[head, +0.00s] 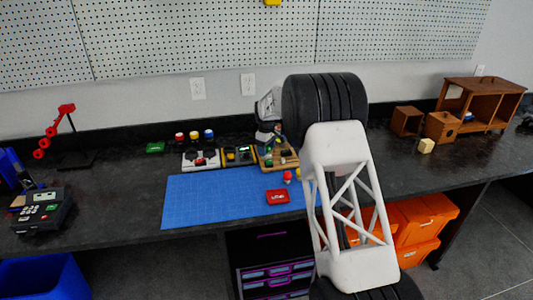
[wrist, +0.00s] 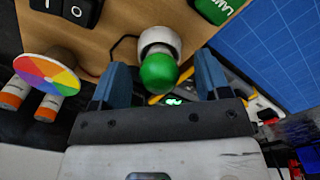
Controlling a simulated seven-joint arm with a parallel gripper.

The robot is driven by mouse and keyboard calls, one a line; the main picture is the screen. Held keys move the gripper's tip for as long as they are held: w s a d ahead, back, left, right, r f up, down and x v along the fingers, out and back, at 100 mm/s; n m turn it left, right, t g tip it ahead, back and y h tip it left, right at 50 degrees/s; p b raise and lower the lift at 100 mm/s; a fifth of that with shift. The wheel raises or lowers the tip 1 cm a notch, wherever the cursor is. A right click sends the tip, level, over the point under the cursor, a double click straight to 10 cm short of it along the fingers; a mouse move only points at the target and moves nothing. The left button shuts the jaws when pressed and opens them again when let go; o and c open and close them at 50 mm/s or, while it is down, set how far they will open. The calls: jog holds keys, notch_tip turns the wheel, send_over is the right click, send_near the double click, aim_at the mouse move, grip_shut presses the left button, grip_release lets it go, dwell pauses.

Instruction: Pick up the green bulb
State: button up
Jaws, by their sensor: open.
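The green bulb (wrist: 158,73) sits in a white round holder (wrist: 160,40) on a wooden board (wrist: 118,20) in the wrist view. My gripper (wrist: 163,64) is open, with one blue finger on each side of the bulb and visible space between them and it. Nothing is held. In the head view, my gripper is low over the wooden board (head: 285,165), partly hidden by my arm. I cannot clearly make out the bulb there.
A color-wheel disc (wrist: 46,84), a black switch (wrist: 80,8) and a green labelled block (wrist: 216,8) are close to the bulb. The blue mat (head: 200,205) is mostly clear, with a red box (head: 277,197) on it. Small electronic boards (head: 201,160) stand left of the gripper.

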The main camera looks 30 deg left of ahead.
jog(key=shift+f, duration=0.2)
jog(key=shift+c, duration=0.4)
jog(key=c, duration=0.9)
jog(key=shift+r, duration=0.1)
jog(key=shift+r, duration=1.75)
jog(key=shift+s+d+r, duration=0.2)
jog(key=shift+s+d, duration=1.6)
jog(key=shift+s, duration=0.15)
jog(key=shift+s+d+r, duration=0.25)
jog(key=shift+s+d, duration=1.5)
jog(key=shift+s, duration=0.25)
jog(key=shift+s+d+r, duration=0.2)
jog(key=shift+s+d, duration=1.6)
jog(key=shift+s, duration=0.15)
